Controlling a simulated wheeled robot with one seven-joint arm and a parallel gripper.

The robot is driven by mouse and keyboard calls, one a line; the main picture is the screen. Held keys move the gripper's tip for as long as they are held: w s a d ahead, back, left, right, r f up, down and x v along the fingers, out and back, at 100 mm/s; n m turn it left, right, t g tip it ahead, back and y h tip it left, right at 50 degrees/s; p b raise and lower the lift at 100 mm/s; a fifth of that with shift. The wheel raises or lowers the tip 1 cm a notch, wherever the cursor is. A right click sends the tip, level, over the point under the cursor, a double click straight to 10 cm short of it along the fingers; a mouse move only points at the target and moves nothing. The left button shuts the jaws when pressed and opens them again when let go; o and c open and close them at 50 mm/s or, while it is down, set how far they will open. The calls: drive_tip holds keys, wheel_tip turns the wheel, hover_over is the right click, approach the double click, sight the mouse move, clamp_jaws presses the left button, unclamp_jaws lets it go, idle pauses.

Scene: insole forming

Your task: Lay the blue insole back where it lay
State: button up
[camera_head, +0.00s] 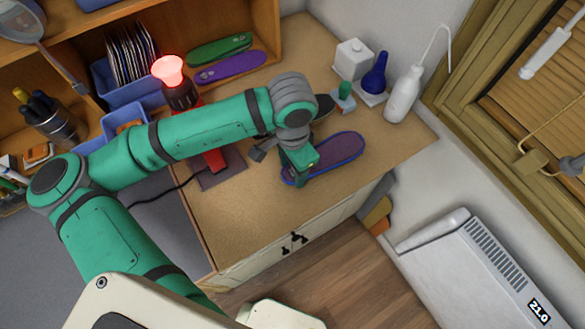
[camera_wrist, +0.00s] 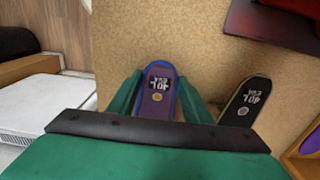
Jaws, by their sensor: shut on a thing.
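The blue insole (camera_head: 337,152), purple on its face with a blue rim, shows over the right part of the wooden cabinet top. My gripper (camera_head: 300,170) is shut on its left end and hides part of it. In the wrist view the insole (camera_wrist: 158,84) lies between the two green fingers, with a pale label and a round orange mark facing up. Its near end is hidden by my gripper. I cannot tell whether it touches the top. A dark insole (camera_wrist: 246,100) with a pale rim lies to the right, apart from it.
A red lamp (camera_head: 168,72) on a dark red base (camera_head: 222,170) stands left of my gripper. Green (camera_head: 220,48) and purple (camera_head: 231,67) insoles lie on the shelf. The front of the cabinet top is clear.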

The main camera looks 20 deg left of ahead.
drive_tip(key=shift+f, duration=0.55)
drive_tip(key=o, duration=1.1)
drive_tip(key=shift+c, duration=0.2)
wheel_tip(320, 180, up, 12)
